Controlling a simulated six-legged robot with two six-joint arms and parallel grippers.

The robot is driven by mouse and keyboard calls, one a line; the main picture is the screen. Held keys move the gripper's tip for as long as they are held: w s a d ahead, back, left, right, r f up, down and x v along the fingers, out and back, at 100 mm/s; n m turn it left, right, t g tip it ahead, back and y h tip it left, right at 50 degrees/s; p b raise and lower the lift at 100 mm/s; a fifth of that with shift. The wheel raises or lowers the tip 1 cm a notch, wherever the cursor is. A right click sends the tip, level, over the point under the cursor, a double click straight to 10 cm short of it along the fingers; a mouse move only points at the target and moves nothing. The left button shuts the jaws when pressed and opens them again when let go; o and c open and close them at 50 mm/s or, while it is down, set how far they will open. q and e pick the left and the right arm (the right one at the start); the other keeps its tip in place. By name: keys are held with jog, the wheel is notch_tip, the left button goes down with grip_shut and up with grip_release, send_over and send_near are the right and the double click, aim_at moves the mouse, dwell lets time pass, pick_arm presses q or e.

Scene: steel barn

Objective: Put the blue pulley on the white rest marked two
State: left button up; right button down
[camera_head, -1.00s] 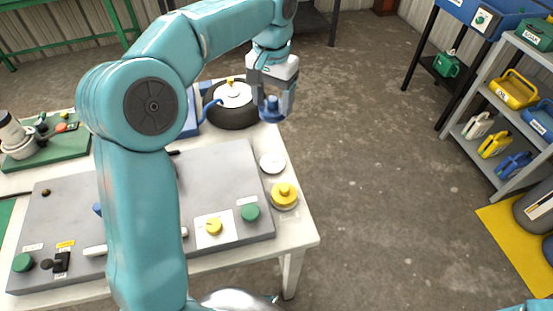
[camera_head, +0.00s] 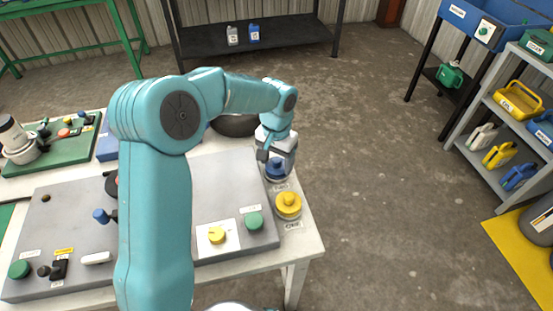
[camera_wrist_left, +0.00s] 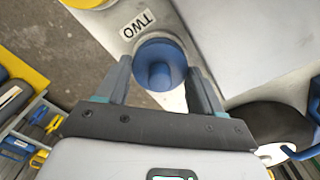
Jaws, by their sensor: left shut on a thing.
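The blue pulley (camera_head: 275,172) is between the fingers of my left gripper (camera_head: 278,166), over the spot of the white rest marked two. The gripper is shut on it. In the left wrist view the pulley (camera_wrist_left: 160,62) sits between both fingers (camera_wrist_left: 159,70), its knob facing the camera. The label TWO (camera_wrist_left: 138,24) is beside it. The rest is mostly hidden under the pulley; I cannot tell whether the pulley touches it. My right gripper is not in view.
A yellow pulley (camera_head: 288,206) sits close by on the spot labelled ONE. The grey control panel (camera_head: 215,180) lies to the left on the white table. A black tire (camera_head: 235,124) is partly hidden behind my arm. Open floor lies right of the table.

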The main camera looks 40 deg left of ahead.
aim_at(277, 160)
pick_arm(q)
jog(key=shift+s+r, duration=0.1)
jog(key=o, duration=0.9)
jog(key=shift+f, duration=0.2)
jog(key=shift+c, duration=0.2)
notch_tip(277, 160, up, 12)
jog(key=shift+r+p, duration=0.2)
jog(key=shift+p, duration=0.2)
